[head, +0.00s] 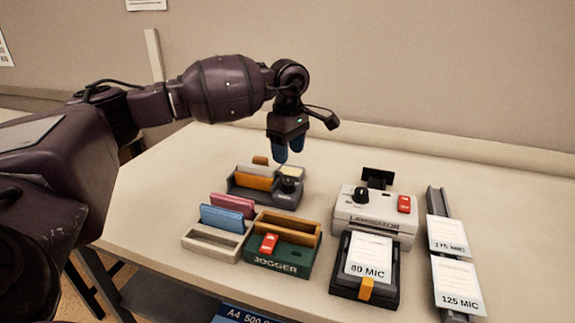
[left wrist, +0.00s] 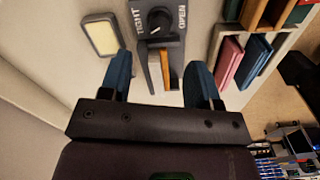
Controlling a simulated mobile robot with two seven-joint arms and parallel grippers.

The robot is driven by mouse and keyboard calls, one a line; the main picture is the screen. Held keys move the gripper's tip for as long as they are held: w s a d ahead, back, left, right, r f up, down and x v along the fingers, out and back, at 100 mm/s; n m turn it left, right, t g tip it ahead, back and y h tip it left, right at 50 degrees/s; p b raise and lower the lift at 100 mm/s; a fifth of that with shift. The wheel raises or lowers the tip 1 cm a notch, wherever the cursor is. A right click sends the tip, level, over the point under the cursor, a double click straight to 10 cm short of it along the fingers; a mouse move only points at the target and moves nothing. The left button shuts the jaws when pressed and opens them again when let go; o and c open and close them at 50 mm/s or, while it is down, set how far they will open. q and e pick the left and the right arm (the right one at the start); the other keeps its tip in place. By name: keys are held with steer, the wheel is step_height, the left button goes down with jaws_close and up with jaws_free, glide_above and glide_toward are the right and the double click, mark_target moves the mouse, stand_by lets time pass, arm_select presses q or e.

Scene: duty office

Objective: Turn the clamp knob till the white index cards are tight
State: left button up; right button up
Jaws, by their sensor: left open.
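The dark grey clamp unit (head: 262,197) stands at the back of the desk. Its round black knob (head: 289,185) is on the right end; in the left wrist view the knob (left wrist: 158,20) sits between the words TIGHT and OPEN. I cannot tell its exact setting. An orange card or divider (head: 254,182) stands in the clamp, with a pale edge, perhaps the white index cards (head: 258,170), behind it. My left gripper (head: 286,152) is open and empty, pointing down above the clamp unit. In its wrist view the fingers (left wrist: 160,64) lie either side of the clamp slot, below the knob.
A cream rack (head: 213,242) with blue and pink cards and a green jogger (head: 282,257) stand in front. The laminator (head: 374,214), a black pouch box (head: 347,278) and labelled packs (head: 457,277) are to the right. A pale-topped pad (left wrist: 102,37) lies beside the clamp.

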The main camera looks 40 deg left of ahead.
arm_select(q)
steer(key=shift+r, duration=1.1)
